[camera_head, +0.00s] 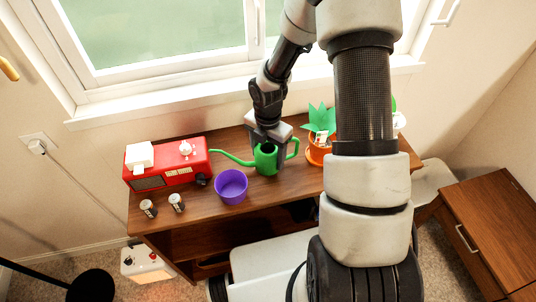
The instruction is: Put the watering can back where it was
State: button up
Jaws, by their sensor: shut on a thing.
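The green watering can (266,160) is upright at the middle of the wooden hutch top. Its long spout points left toward the red radio, and its handle is on the right. My gripper (268,140) reaches down over it from above and is shut on it. The fingertips are partly hidden against the can. I cannot tell whether the can's base touches the wood or hangs just above it.
A purple pot (231,187) stands just front-left of the can. A red radio (167,165) and two batteries (148,208) are at the left. An orange pot (318,152) with a green plant stands right, partly behind my arm. The window sill (160,109) is behind.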

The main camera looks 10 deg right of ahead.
jog(key=o, duration=1.4)
jog(key=shift+f, duration=0.1)
notch_tip(320, 180, up, 12)
jog(key=shift+r+p, duration=0.15)
jog(key=shift+p, duration=0.7)
